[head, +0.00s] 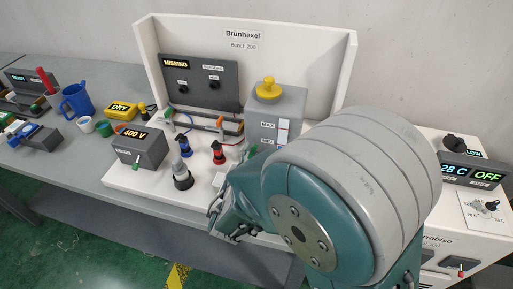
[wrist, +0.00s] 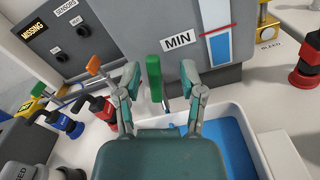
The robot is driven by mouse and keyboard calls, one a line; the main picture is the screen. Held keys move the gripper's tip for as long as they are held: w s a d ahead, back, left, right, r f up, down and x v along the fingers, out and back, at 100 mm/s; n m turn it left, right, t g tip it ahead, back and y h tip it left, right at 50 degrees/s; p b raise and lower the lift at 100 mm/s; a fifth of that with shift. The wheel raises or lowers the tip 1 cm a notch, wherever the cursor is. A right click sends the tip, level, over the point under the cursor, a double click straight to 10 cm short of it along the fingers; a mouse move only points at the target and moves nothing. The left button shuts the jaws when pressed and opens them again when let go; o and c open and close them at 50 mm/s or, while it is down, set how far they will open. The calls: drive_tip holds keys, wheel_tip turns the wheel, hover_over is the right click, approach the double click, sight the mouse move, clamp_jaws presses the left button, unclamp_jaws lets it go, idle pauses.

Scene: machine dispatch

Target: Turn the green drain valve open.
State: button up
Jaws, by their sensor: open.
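The green drain valve handle (wrist: 154,78) stands upright on the front of the grey tank (wrist: 150,40), beside the MIN label in the wrist view. My gripper (wrist: 159,80) is open, one finger left of the handle and one right, with visible gaps on both sides. Whether the handle lies fully between the fingertips in depth I cannot tell. In the head view my gripper (head: 230,208) is low in front of the grey tank (head: 262,128), and my arm hides most of the valve area.
A white tray (wrist: 262,152) with blue liquid lies below the valve. Left of it stand an orange lever (wrist: 94,65) and red and blue valves. A red-black valve (wrist: 305,70) is at the right. A yellow cap (head: 268,88) tops the tank. A 400 V box (head: 138,150) stands left.

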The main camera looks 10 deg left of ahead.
drive_tip(key=shift+w+a, duration=0.15)
drive_tip(key=shift+w, duration=0.55)
drive_tip(key=shift+a+f, duration=0.1)
drive_tip(key=shift+a, duration=0.2)
drive_tip(key=shift+d, duration=0.35)
clamp_jaws()
drive_tip(key=shift+a, duration=0.1)
drive_tip(key=shift+w+a+n, duration=0.1)
drive_tip(key=shift+a+n, duration=0.2)
drive_tip(key=shift+n, duration=0.7)
drive_tip(key=shift+a+n, duration=0.25)
drive_tip(key=shift+n, duration=0.75)
unclamp_jaws()
drive_tip(key=shift+a, duration=0.1)
